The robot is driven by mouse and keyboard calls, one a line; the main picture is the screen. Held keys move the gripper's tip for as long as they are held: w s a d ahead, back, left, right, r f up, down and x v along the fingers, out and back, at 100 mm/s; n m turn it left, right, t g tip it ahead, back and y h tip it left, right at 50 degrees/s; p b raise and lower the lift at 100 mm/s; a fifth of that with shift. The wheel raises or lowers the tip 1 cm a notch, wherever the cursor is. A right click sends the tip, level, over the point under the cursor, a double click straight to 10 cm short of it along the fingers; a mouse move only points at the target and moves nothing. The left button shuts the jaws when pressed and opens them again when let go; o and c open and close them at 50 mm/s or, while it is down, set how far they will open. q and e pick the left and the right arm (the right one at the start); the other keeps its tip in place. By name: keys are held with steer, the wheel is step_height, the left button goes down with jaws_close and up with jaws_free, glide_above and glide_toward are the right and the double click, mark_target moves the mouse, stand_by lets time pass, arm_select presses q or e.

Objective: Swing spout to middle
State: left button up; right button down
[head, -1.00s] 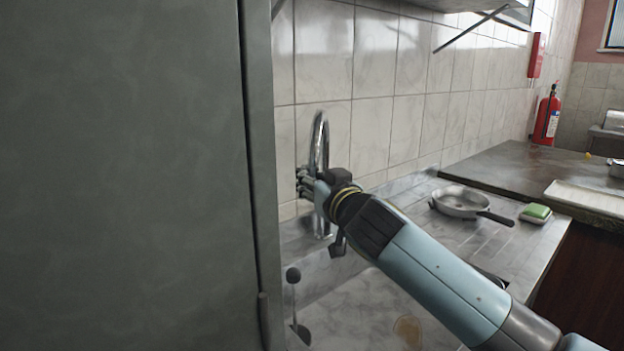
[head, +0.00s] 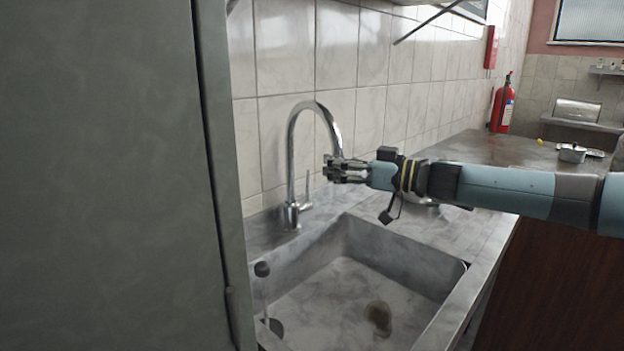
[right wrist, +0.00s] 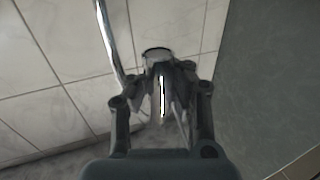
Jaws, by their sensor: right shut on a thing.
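My right gripper (head: 337,170) comes from the right and is shut on the spout's down-turned end, hiding the tip. In the right wrist view the fingers (right wrist: 161,80) close around the chrome end (right wrist: 158,100). The faucet's base (head: 292,214) stands on the counter behind the sink (head: 330,300). My left gripper is out of view.
A tall grey cabinet panel (head: 110,170) blocks the left side. A dark-knobbed utensil (head: 262,269) stands at the sink's left. The tiled wall (head: 350,60) is close behind the faucet. A fire extinguisher (head: 502,105) hangs farther back.

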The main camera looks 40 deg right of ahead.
steer(key=shift+s+d+f, duration=0.25)
steer(key=shift+d+f, duration=0.15)
steer(key=shift+d, duration=1.65)
